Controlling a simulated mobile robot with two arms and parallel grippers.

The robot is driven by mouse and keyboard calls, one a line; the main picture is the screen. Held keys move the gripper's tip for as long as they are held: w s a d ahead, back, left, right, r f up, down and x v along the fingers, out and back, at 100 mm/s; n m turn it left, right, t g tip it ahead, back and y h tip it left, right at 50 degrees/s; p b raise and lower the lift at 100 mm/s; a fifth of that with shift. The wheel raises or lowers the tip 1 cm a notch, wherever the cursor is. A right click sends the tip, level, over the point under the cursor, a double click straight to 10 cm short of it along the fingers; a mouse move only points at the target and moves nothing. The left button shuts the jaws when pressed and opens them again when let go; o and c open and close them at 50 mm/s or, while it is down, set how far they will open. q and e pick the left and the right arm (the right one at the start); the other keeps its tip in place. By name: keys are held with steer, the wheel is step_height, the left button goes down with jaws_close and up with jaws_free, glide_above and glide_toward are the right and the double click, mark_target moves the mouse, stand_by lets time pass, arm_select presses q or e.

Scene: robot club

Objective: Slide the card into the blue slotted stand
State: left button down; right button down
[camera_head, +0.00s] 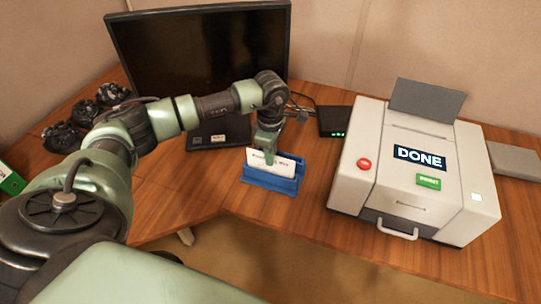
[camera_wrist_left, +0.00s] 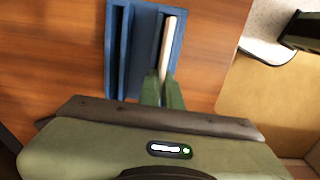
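The blue slotted stand (camera_head: 270,184) sits on the wooden desk in front of the monitor. The white card (camera_head: 284,166), with dark print on it, stands upright at the stand. My left gripper (camera_head: 268,158) comes down from above and is shut on the card. In the left wrist view the stand (camera_wrist_left: 117,50) shows two long slots. The card (camera_wrist_left: 170,45) is in line with the right-hand slot there, between the fingertips of my gripper (camera_wrist_left: 163,90). Its lower edge is hidden, so I cannot tell how deep it sits. My right gripper is not in view.
A white printer (camera_head: 375,190) with a "DONE" screen stands to the right of the stand. A dark monitor (camera_head: 200,45) and a small black box (camera_head: 334,120) are behind. Dark objects (camera_head: 112,95) stand at the left. The desk's front edge is close to the stand.

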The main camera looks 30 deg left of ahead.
arm_select(q)
steer(key=shift+f, duration=0.2)
stand_by(0.5)
steer(key=c, duration=1.1)
jaws_free()
steer(key=shift+c, duration=0.2)
steer(key=shift+r, duration=0.15)
steer(key=shift+r+p, duration=1.8)
steer(key=shift+r, duration=1.65)
steer(key=shift+f, duration=0.1)
